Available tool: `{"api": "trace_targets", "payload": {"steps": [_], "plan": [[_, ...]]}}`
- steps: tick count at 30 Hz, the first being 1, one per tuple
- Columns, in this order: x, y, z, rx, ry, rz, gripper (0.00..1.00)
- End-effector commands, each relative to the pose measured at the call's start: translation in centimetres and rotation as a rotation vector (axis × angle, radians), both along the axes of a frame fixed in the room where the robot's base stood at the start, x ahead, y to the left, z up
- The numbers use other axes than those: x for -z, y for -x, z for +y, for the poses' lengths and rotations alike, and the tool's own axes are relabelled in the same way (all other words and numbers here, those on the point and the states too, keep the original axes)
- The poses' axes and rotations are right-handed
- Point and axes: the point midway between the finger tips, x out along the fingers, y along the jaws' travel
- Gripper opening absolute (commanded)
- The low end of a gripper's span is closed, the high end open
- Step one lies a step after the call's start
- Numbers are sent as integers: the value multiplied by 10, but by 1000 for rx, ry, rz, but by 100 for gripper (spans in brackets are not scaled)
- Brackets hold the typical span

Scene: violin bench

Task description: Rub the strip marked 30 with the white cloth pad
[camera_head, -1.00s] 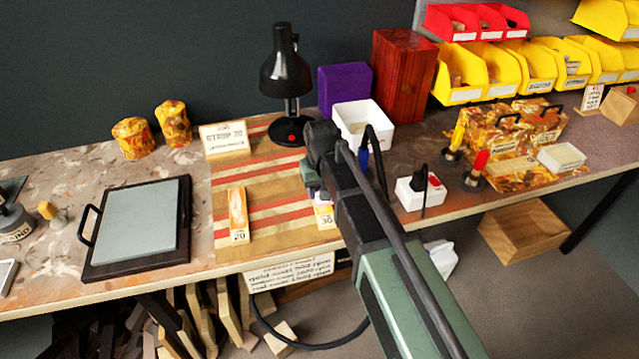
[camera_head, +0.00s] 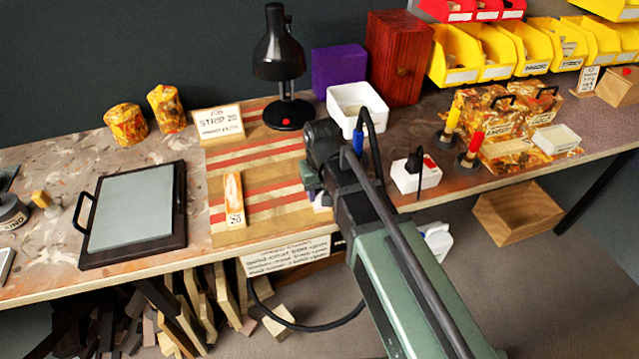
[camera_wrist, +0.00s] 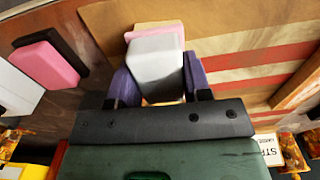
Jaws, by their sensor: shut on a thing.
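My gripper (camera_wrist: 154,84) has purple fingers shut on the white cloth pad (camera_wrist: 157,60), a pale block with a pink layer showing at its far edge in the wrist view. The strip marked 30 is mostly hidden behind my gripper. I cannot tell whether the pad touches it. The strip marked 20 (camera_head: 233,197) lies on the board to the left; its wood shows at the right of the wrist view (camera_wrist: 298,82).
A black lamp (camera_head: 280,70), white bin (camera_head: 354,105) and white socket box (camera_head: 415,175) are close by. A pink and black block (camera_wrist: 45,60) lies left in the wrist view.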

Motion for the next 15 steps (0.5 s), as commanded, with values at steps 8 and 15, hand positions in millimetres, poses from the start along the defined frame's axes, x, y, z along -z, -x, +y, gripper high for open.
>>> {"api": "trace_targets", "payload": {"steps": [8, 15], "plan": [[-1, -2, 1, 0, 0, 1, 25], [1, -26, 5, -1, 0, 1, 25]]}}
